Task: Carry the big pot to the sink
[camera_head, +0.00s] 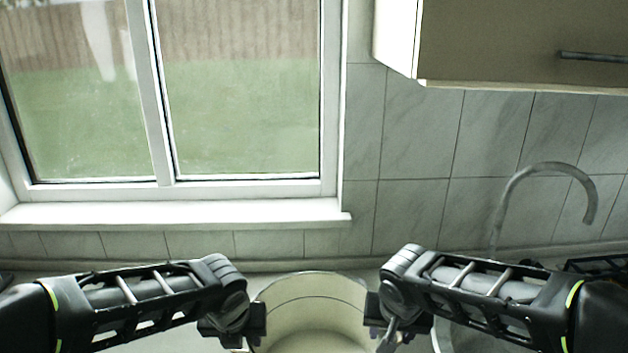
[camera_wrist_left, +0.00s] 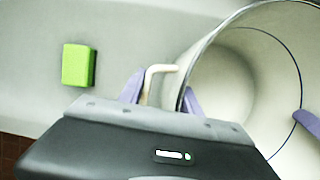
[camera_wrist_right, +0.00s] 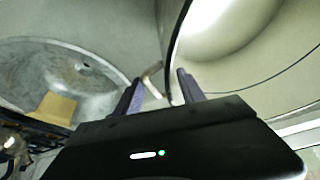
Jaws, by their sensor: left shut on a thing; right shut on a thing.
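The big pot (camera_head: 312,290) is cream enamel with a dark rim and stands between my two grippers at the bottom of the head view. Its open inside is empty where it shows. My left gripper (camera_wrist_left: 160,88) is shut on its left handle (camera_wrist_left: 153,78), one finger inside the pot wall. My right gripper (camera_wrist_right: 158,84) is shut on its opposite handle (camera_wrist_right: 152,72) the same way. The sink (camera_wrist_right: 75,75) is a round metal basin beside the pot in the right wrist view; my right arm mostly hides it in the head view. I cannot tell whether the pot touches the counter.
A green sponge (camera_wrist_left: 79,65) lies on the counter left of the pot. A curved tap (camera_head: 548,170) rises over the sink. A tan block-like thing (camera_wrist_right: 54,108) shows at the sink's near edge. The window sill (camera_head: 180,213) and a wall cabinet (camera_head: 510,45) are behind.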

